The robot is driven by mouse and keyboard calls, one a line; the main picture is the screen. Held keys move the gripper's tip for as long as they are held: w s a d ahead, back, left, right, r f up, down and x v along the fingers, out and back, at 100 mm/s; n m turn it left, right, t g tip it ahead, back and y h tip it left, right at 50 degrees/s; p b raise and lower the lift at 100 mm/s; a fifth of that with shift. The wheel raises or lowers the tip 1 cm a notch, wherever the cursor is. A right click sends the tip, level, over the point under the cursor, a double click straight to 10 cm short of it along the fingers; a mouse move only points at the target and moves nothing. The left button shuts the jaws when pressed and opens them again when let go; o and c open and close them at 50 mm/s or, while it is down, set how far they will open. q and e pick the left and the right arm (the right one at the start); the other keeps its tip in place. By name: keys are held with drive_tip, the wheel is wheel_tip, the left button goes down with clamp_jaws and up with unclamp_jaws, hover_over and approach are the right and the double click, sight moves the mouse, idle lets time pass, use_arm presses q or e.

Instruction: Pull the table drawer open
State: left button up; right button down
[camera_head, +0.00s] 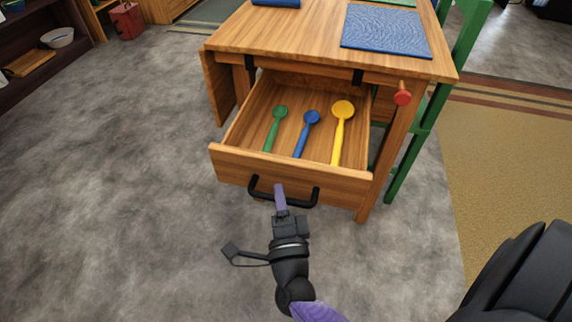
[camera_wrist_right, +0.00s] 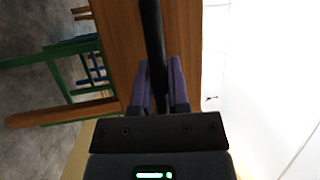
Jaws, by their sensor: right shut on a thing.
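The wooden table (camera_head: 310,38) has its drawer (camera_head: 330,184) pulled well out toward me. A black bar handle (camera_head: 311,198) is fixed to the drawer front. My right gripper (camera_head: 281,196) is shut on this handle near its middle. In the right wrist view the dark handle (camera_wrist_right: 152,40) runs between the two purple fingers of my gripper (camera_wrist_right: 161,85). Inside the drawer lie a green spoon (camera_head: 275,128), a blue spoon (camera_head: 305,132) and a yellow spoon (camera_head: 341,130). My left gripper is not in view.
A green chair (camera_head: 435,100) stands close at the table's right side. A blue mat (camera_head: 385,31) lies on the tabletop. The grey floor left of the drawer is clear.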

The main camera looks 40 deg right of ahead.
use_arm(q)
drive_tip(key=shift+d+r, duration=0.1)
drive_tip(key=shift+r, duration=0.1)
use_arm(e)
drive_tip(key=shift+s+a+f, duration=0.1)
drive_tip(key=shift+s+a, duration=0.35)
drive_tip(key=shift+a, duration=0.15)
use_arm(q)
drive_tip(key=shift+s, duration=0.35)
use_arm(e)
drive_tip(key=c, duration=0.6)
unclamp_jaws()
drive_tip(key=shift+s, duration=0.1)
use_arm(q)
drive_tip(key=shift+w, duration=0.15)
use_arm(e)
drive_tip(key=shift+a, duration=0.1)
